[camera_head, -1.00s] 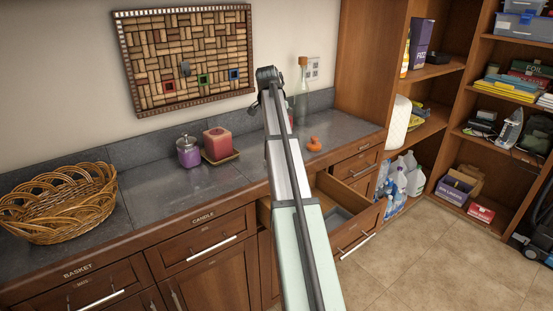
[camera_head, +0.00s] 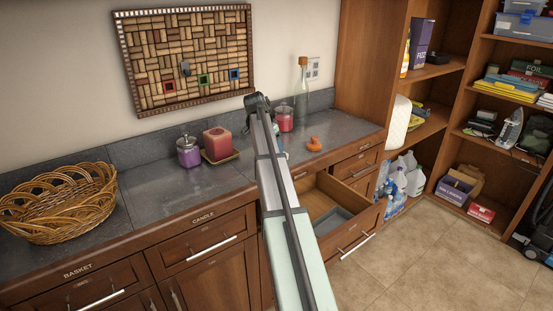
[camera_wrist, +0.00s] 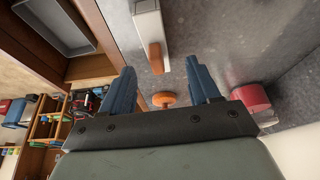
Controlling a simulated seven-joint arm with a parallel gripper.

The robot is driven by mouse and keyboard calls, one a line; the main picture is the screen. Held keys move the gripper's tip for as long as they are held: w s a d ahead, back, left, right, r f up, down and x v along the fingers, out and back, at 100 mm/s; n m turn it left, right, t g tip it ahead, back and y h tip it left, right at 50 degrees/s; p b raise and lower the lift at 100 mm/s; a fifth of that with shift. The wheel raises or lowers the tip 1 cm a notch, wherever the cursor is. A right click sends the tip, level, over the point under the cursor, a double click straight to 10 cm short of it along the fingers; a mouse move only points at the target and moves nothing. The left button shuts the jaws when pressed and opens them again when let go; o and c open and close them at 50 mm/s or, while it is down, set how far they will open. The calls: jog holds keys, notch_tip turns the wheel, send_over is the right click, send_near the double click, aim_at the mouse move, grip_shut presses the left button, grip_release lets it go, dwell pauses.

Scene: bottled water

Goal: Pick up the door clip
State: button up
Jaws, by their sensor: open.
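In the wrist view, a pale grey block with an orange end piece (camera_wrist: 150,35) lies on the dark counter, above the gap between my fingers; it looks like the door clip, though I cannot be sure. A small orange object (camera_wrist: 164,98) appears between my fingertips in that picture, farther off on the counter; it also shows in the head view (camera_head: 314,145). My gripper (camera_wrist: 164,85) is open, with nothing held between its blue fingers.
An open drawer (camera_head: 325,190) holds a grey tray (camera_head: 332,220), below the counter. A red jar (camera_head: 285,118) and a glass bottle (camera_head: 302,95) stand at the back. A purple jar (camera_head: 189,152), a red candle (camera_head: 217,144) and a wicker basket (camera_head: 60,205) are to the left.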

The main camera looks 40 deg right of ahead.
jog(key=shift+x, duration=2.75)
jog(key=shift+s, duration=0.2)
jog(key=shift+c, duration=0.4)
jog(key=c, duration=1)
jog(key=shift+r, duration=0.15)
